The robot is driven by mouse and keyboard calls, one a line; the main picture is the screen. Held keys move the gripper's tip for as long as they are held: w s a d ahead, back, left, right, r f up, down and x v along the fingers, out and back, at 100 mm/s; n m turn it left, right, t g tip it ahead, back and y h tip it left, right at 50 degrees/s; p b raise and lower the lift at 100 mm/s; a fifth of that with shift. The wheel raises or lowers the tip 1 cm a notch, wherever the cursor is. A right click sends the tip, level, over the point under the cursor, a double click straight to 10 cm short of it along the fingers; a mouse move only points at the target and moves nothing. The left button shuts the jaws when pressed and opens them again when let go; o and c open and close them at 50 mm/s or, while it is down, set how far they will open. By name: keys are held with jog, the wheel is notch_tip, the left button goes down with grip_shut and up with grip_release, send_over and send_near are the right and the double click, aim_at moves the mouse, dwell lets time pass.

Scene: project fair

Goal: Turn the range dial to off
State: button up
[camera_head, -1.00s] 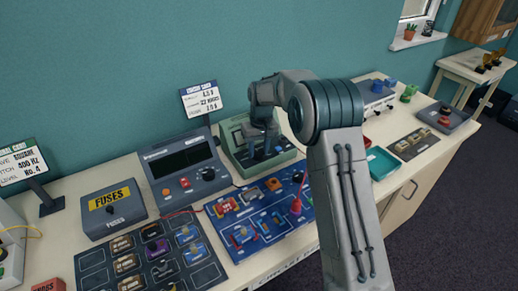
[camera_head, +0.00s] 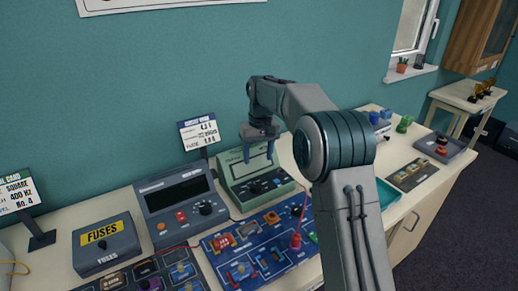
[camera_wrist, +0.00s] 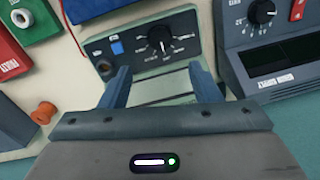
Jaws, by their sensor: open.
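A green meter (camera_head: 239,178) stands on the bench, with a black dial (camera_head: 256,187) low on its front panel. In the wrist view the dial (camera_wrist: 160,38) shows between my fingers and beyond their tips, with a scale around it. I cannot read its setting clearly. A dark grey meter (camera_head: 159,199) to the left has a dial (camera_head: 205,208) of its own, also in the wrist view (camera_wrist: 262,11). Which one is the range dial is not clear from labels. My gripper (camera_head: 259,157) is open and empty above the green meter's dial, in front of its display, apart from the dial.
A blue circuit board (camera_head: 215,242) with several coloured blocks and a red probe (camera_head: 296,240) lies in front of the green meter. A fuses box (camera_head: 105,243) is at left, and a card stand (camera_head: 199,132) is behind. A teal tray (camera_head: 384,192) lies right.

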jog(key=shift+d+r, duration=0.1)
jog(key=shift+r, duration=1.3)
jog(key=s+d+r+m+t, duration=0.1)
jog(key=s+d+r, duration=0.2)
jog(key=s+d, duration=0.45)
jog(key=s+d+r+m+t, duration=0.1)
jog(key=s+d+r, duration=0.25)
jog(key=s, duration=0.65)
jog(key=s+d+f+m, duration=0.1)
jog(key=s+d+f, duration=0.2)
jog(key=s, duration=0.6)
jog(key=s+d+f+m+t, duration=0.1)
jog(key=s+d+f, duration=0.2)
jog(key=s, duration=0.5)
jog(key=shift+s+d+f+m+h, duration=0.3)
jog(key=shift+s+d+f, duration=0.1)
jog(key=shift+f, duration=0.2)
